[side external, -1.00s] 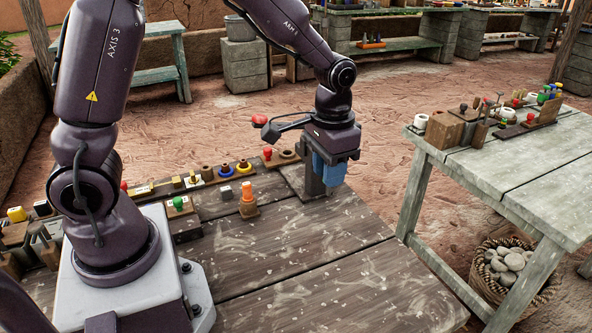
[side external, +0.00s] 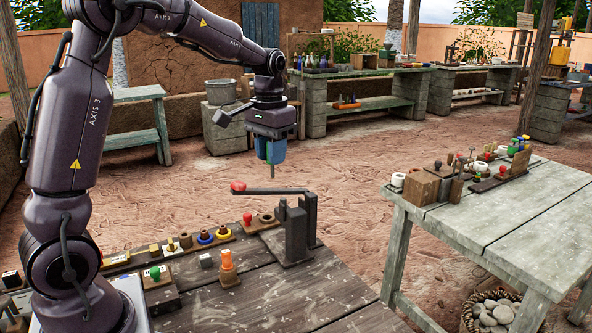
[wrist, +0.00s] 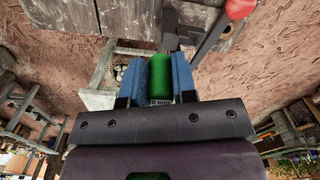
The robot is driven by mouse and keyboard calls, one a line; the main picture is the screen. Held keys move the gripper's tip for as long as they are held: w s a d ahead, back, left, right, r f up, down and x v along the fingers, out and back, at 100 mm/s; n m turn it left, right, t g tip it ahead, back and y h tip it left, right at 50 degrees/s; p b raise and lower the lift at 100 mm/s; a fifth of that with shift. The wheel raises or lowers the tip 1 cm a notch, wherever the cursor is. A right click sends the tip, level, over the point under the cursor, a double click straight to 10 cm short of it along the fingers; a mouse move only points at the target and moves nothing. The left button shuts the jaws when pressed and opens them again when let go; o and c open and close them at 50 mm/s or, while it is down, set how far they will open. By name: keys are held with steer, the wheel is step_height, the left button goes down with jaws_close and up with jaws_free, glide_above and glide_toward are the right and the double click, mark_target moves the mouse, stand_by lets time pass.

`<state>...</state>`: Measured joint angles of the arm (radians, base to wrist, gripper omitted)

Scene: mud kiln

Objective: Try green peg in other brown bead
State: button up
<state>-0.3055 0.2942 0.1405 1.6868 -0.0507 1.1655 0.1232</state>
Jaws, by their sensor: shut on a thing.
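My gripper (side external: 269,152) hangs in the air above and left of the black lever press. Its blue fingers are shut on a green peg (wrist: 160,68), a cylinder with a small pale size label near its lower end. A thin tip shows below the fingers in the side view. Two brown ring-shaped beads stand in the row at the table's back: one (side external: 186,240) left of the blue and yellow rings, one (side external: 266,216) by the press base, right of a red-topped peg. The held peg is apart from both beads.
The press (side external: 294,225) has a long arm with a red knob (side external: 238,187), below my gripper. An orange peg in a brown holder (side external: 227,268) and a green-knobbed block (side external: 155,273) stand nearer. The front of the wooden table (side external: 270,305) is mostly clear.

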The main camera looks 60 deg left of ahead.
steer(key=s+a+n, duration=0.3)
steer(key=s+a, duration=0.2)
steer(key=a, duration=0.7)
steer(key=n, duration=0.2)
glide_above(205, 236)
step_height(205, 236, down, 17)
steer(key=shift+a+f, duration=0.25)
steer(key=shift+f, duration=0.95)
steer(key=shift+a+f, duration=0.2)
steer(key=shift+f, duration=1)
steer(key=shift+f, duration=2.05)
stand_by(0.4)
